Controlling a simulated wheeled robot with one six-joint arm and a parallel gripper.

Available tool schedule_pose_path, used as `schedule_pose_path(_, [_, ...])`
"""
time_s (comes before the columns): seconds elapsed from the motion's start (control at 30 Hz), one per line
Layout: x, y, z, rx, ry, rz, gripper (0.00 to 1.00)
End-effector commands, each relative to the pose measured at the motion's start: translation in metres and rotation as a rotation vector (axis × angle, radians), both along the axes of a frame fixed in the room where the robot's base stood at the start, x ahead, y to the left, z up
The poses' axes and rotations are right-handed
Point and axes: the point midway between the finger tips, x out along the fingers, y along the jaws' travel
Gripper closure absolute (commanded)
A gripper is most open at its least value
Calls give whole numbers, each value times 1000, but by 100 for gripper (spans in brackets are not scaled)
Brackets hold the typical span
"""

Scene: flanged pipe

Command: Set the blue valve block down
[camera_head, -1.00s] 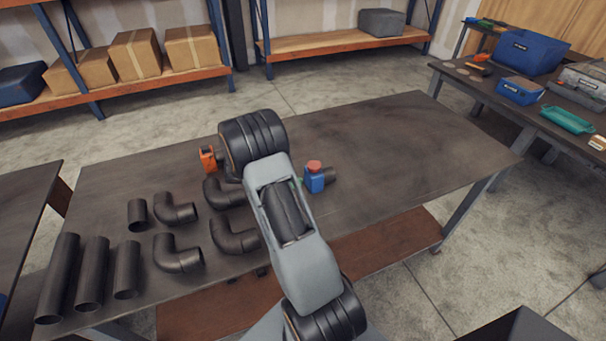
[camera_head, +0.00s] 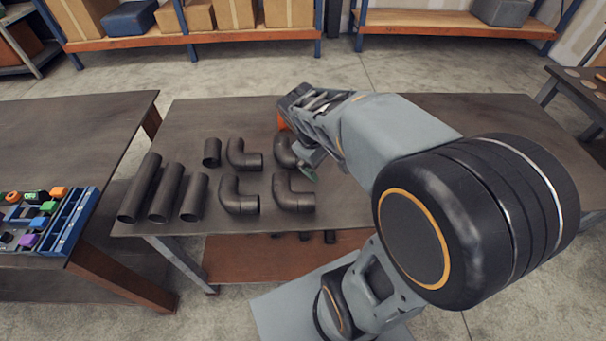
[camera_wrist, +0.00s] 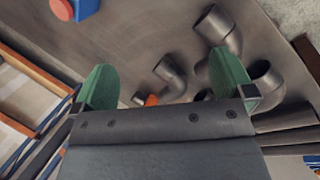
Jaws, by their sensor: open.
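The blue valve block (camera_wrist: 88,8) with its orange-red cap (camera_wrist: 62,9) shows at the top left edge of the wrist view, partly cut off. It appears to rest on the dark table (camera_wrist: 125,42). My gripper (camera_wrist: 165,78) has its two green fingers spread wide, with nothing held between them, and is apart from the block. In the head view my gripper (camera_head: 310,166) is over the table beside the pipe elbows, mostly covered by my arm. The block is hidden there behind my arm.
Several black pipe elbows (camera_head: 238,195) and straight pipes (camera_head: 165,192) lie on the table's left part. An orange piece (camera_head: 281,122) is behind my gripper. A left table (camera_head: 70,125) holds a blue bin (camera_head: 72,225) and small coloured parts. Shelves (camera_head: 215,38) stand behind.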

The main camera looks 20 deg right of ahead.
Motion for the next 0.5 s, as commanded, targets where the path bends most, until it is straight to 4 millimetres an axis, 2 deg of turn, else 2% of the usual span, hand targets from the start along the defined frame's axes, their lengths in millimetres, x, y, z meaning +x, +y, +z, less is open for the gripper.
schedule_pose_path(0.1, [-18, 28, 12, 123, -154, -87, 0])
schedule_pose_path(0.2, [-30, 47, 19, 220, -254, -155, 0])
schedule_pose_path(0.33, [-41, 65, 25, 322, -347, -220, 0])
schedule_pose_path(0.5, [-49, 78, 29, 400, -411, -269, 0])
